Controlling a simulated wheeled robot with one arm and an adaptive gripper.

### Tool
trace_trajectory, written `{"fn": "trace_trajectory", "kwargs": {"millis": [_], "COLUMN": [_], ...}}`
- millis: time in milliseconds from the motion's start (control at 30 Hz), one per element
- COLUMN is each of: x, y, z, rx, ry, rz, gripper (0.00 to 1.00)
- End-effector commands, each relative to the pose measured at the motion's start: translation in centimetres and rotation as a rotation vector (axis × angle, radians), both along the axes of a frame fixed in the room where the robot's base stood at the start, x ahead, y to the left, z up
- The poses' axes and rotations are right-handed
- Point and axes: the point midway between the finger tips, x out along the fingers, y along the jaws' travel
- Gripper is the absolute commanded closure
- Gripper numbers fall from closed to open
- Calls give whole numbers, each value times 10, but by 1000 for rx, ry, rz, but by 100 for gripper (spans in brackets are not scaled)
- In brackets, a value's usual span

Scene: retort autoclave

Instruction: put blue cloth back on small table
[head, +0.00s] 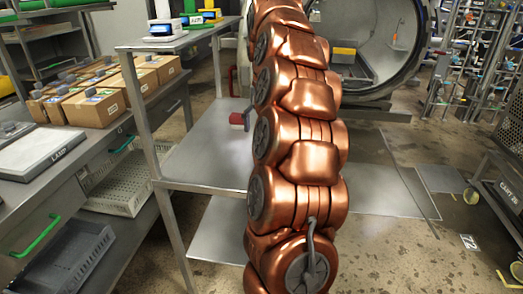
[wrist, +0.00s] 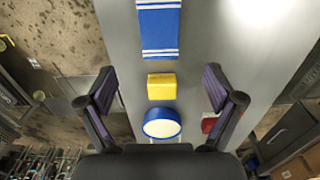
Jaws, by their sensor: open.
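The blue cloth (wrist: 158,30) has white stripes and lies flat on a grey metal surface (wrist: 205,30) in the wrist view, cut off by the top edge. My gripper (wrist: 158,88) is open, its two dark fingers wide apart. The cloth lies beyond the fingertips, and nothing is visibly held. I cannot tell the gripper's height above the surface. In the head view my arm covers the middle, and neither cloth nor gripper shows. A metal table with shelves (head: 205,150) stands beside my arm there; I cannot tell whether it is the small table.
A yellow block (wrist: 161,86) and a round blue-and-white tub (wrist: 162,123) lie between the fingers in view. A red object (wrist: 208,123) is near the right finger. Cardboard boxes (head: 95,105) stand on the left bench. A round open autoclave (head: 385,40) is behind.

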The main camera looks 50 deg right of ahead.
Motion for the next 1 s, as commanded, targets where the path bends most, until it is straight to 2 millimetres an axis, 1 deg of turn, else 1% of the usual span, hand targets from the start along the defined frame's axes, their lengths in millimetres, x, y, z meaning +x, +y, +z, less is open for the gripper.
{"fn": "trace_trajectory", "kwargs": {"millis": [233, 267, 367, 467, 500, 567, 600, 667, 700, 800, 867, 900, 1000], "x": [0, 1, 2, 4, 3, 0, -3, -7, -13, -28, -39, -47, -71], "y": [3, 6, 23, 53, 68, 90, 105, 128, 143, 179, 199, 212, 241], "z": [1, 1, -1, -5, -7, -11, -15, -19, -24, -34, -42, -46, -60], "rx": [1, 1, 6, 11, 16, 21, 27, 30, 35, 43, 51, 54, 63], "ry": [1, 1, 7, 14, 21, 29, 36, 40, 51, 68, 80, 86, 110], "rz": [8, 16, 63, 145, 183, 242, 282, 341, 381, 474, 528, 562, 642], "gripper": [8, 8, 8, 8, 8, 8, 8, 8, 8, 8, 8, 8, 8]}}
